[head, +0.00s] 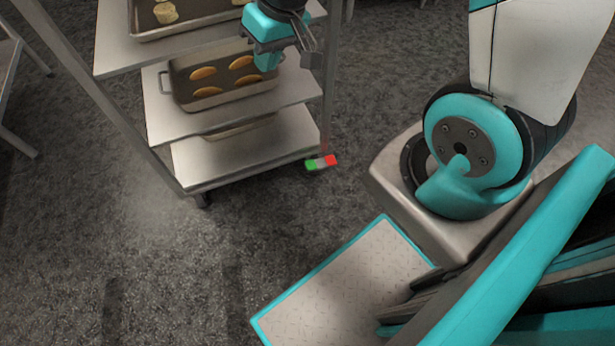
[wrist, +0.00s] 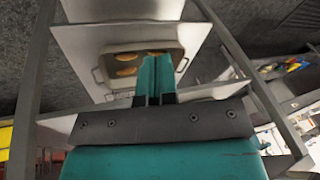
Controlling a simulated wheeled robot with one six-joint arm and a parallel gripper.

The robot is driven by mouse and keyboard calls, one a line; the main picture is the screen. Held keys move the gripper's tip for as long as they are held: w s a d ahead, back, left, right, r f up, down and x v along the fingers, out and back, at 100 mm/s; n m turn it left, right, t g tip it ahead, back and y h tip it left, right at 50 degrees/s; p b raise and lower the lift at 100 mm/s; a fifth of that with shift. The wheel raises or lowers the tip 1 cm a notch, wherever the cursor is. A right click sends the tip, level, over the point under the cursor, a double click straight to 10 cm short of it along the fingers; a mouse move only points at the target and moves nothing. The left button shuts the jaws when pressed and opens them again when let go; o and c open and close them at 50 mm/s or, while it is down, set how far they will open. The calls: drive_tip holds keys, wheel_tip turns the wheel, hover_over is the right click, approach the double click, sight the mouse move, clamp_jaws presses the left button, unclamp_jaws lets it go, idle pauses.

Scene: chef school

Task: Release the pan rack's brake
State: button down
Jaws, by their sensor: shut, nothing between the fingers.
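The pan rack (head: 250,156) is a pale metal trolley with several shelves, standing at the upper left of the head view. Its brake pedal (head: 321,162) sits low at the rack's near right corner, close to the floor. The pedal has a green left end, a pale middle and a red right end. My gripper (head: 268,62) is shut and empty, beside the shelves, well above the pedal. In the wrist view its teal fingers (wrist: 155,78) are together, in front of the rack's frame and shelves. The pedal is not visible in the wrist view.
A baking pan (head: 190,102) with several golden loaves lies on a middle shelf, and another pan (head: 140,28) lies above. A caster (head: 203,200) shows under the near left corner. The grey floor (head: 160,270) in front of the rack is clear.

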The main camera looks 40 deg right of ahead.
drive_tip(key=w+d+f+m+b, duration=0.1)
drive_tip(key=d+f+b, duration=0.1)
drive_tip(key=f+b, duration=0.35)
drive_tip(key=w+d+f+h+b, duration=0.1)
drive_tip(key=d+f+b, duration=0.15)
drive_tip(key=f, duration=0.65)
drive_tip(key=w+d+f+m+b, duration=0.1)
drive_tip(key=d+f+b, duration=0.15)
drive_tip(key=f, duration=0.55)
drive_tip(key=m+h+b, duration=0.2)
drive_tip(key=b, duration=0.8)
hover_over(307, 164)
drive_tip(key=s, duration=0.4)
drive_tip(key=s+x, duration=0.2)
drive_tip(key=x, duration=0.7)
drive_tip(key=s+f+x, duration=0.1)
drive_tip(key=s+x, duration=0.1)
drive_tip(key=x, duration=0.7)
drive_tip(key=shift+d+f+t, duration=0.2)
drive_tip(key=shift+d+t, duration=0.1)
drive_tip(key=shift+t, duration=0.1)
drive_tip(key=shift+w+f, duration=0.1)
